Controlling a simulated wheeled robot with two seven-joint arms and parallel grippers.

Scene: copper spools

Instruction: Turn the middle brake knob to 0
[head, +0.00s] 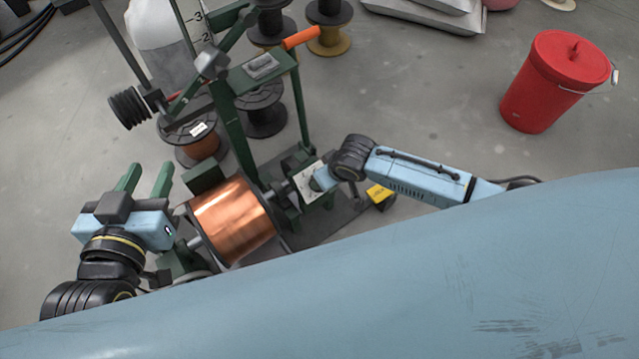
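A copper spool (232,222) is mounted on the green winding stand (232,130). A small pale plate (308,186) is on the stand to the right of the spool. My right gripper (322,181) is over this plate, and its fingers cannot be made out. No brake knob is clearly visible; my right gripper and wrist cover part of the plate, and its markings are too small to read. My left gripper (145,177) is left of the copper spool, with its two green fingers apart and nothing seen between them.
A red lidded bucket (540,88) stands at the right. More spools (262,108) stand behind the stand. An orange handle (301,38) juts from its top. Open grey floor lies between stand and bucket.

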